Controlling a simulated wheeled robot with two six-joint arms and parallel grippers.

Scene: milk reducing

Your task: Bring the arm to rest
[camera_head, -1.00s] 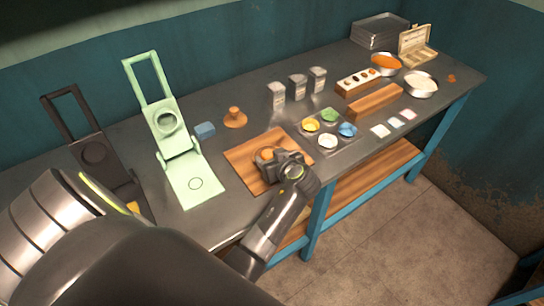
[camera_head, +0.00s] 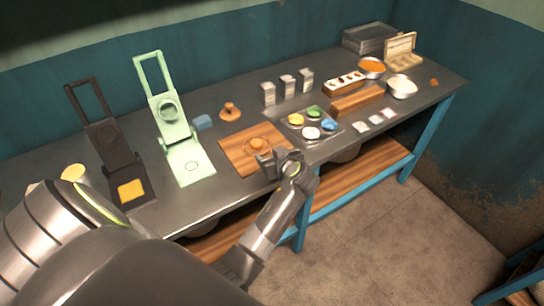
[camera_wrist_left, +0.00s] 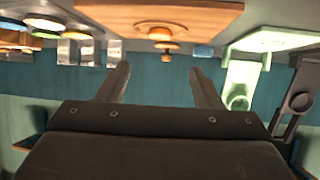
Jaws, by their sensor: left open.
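My left gripper (camera_head: 283,163) is open and empty. In the head view it overlaps the right front part of the wooden board (camera_head: 236,150), with my forearm reaching up from below. A small orange-brown round piece (camera_head: 257,145) sits on the board, left of the fingers and apart from them in the picture. In the left wrist view, which appears upside down, my two fingers (camera_wrist_left: 160,82) are spread with nothing between them. The board (camera_wrist_left: 215,18) shows beyond them. My right gripper is not in view.
A pale green hinged press (camera_head: 186,165) and a dark one with a yellow pad (camera_head: 131,190) stand to the left. A tray of coloured bowls (camera_head: 336,137), small cartons (camera_head: 287,85) and a wooden block (camera_head: 358,101) stand to the right. Open floor (camera_head: 400,240) lies in front.

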